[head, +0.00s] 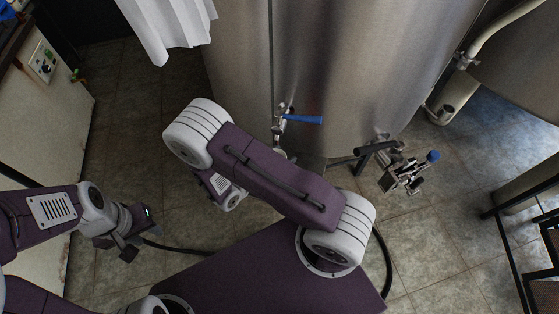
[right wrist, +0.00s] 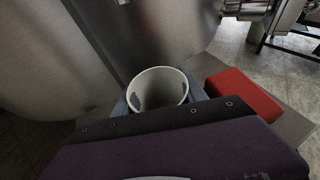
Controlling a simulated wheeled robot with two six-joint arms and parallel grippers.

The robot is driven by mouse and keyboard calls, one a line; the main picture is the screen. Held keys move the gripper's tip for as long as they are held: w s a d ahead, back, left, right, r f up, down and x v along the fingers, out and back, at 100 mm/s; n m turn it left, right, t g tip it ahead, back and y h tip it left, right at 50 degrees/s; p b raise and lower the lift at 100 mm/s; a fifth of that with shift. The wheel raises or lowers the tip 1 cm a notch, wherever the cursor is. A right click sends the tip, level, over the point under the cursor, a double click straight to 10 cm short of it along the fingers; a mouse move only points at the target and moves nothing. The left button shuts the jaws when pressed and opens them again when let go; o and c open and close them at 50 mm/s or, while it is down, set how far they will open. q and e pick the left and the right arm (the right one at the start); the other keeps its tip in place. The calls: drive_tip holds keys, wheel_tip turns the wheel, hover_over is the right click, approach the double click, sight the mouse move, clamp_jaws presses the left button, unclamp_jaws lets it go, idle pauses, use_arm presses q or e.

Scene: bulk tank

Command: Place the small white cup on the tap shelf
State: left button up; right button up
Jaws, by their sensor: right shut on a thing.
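The small white cup (right wrist: 157,84) shows in the right wrist view with its round mouth towards the camera and dark patches inside. My right gripper (right wrist: 159,100) is shut on it, with a grey-blue finger at each side. In the head view my right arm folds back under itself and hides this gripper and most or all of the cup. The tap with a blue handle (head: 301,119) is on the front of the steel tank. I cannot make out the tap shelf with certainty. My left gripper (head: 135,236) hangs low at the left, apart from the tank; its jaws are unclear.
The steel tank (head: 345,60) fills the middle back. A red block (right wrist: 245,95) lies on a grey surface (right wrist: 291,122) right of the cup. A second valve with a blue knob (head: 405,175) stands out at the right. A white cloth (head: 170,25) hangs at the upper left.

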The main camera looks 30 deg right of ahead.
drive_tip(key=shift+a+r, duration=0.1)
drive_tip(key=shift+r, duration=0.05)
drive_tip(key=shift+s+d, duration=0.15)
drive_tip(key=shift+d, duration=0.1)
drive_tip(key=o, duration=1.3)
drive_tip(key=shift+a, duration=0.1)
